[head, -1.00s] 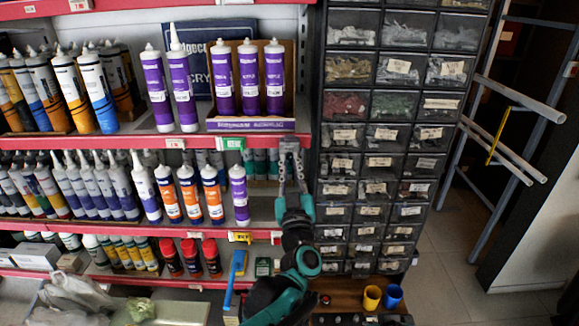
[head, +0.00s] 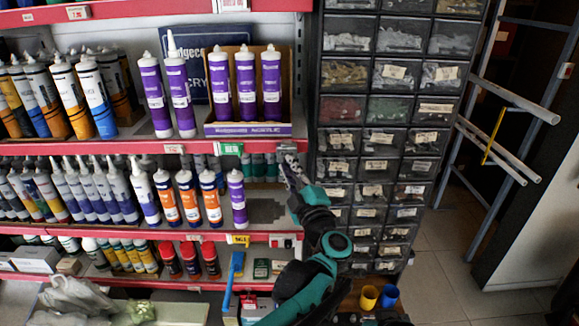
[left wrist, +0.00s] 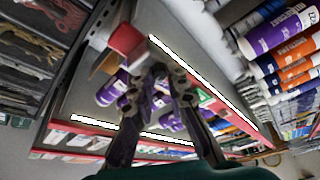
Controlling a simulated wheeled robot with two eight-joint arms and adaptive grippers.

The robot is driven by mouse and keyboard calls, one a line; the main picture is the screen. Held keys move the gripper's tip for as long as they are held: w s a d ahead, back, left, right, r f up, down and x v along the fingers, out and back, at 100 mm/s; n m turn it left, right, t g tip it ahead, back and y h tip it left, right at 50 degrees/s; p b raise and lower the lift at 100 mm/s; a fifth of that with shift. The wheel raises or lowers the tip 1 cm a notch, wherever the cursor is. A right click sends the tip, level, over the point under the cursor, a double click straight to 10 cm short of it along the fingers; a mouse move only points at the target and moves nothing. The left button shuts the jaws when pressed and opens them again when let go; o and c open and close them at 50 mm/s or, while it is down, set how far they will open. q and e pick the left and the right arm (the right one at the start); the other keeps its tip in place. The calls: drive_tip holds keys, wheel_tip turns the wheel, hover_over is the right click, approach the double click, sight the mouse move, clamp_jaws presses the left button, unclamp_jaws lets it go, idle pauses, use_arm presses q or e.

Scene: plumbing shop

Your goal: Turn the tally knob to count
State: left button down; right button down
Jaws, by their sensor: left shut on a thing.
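My left gripper (head: 287,154) reaches up to the right end of the red shelf edge (head: 120,150), its fingers tilted up and to the left. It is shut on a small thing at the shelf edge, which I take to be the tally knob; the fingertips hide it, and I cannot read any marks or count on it. In the left wrist view the two fingers (left wrist: 166,76) come close together at their tips. A red block (left wrist: 126,40) shows just beyond and left of them. My right gripper is in neither view.
Purple cartridges (head: 245,85) in a box stand on the shelf above, left of the gripper. More tubes (head: 238,198) stand on the shelf below. A drawer cabinet (head: 385,110) stands close on the right. Yellow and blue cups (head: 379,297) stand low at the right.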

use_arm(q)
drive_tip(key=shift+n+g, duration=0.3)
drive_tip(key=shift+n, duration=0.3)
drive_tip(key=c, duration=1.5)
unclamp_jaws()
drive_tip(key=v, duration=0.7)
drive_tip(key=shift+s, duration=0.3)
drive_tip(key=shift+d, duration=0.1)
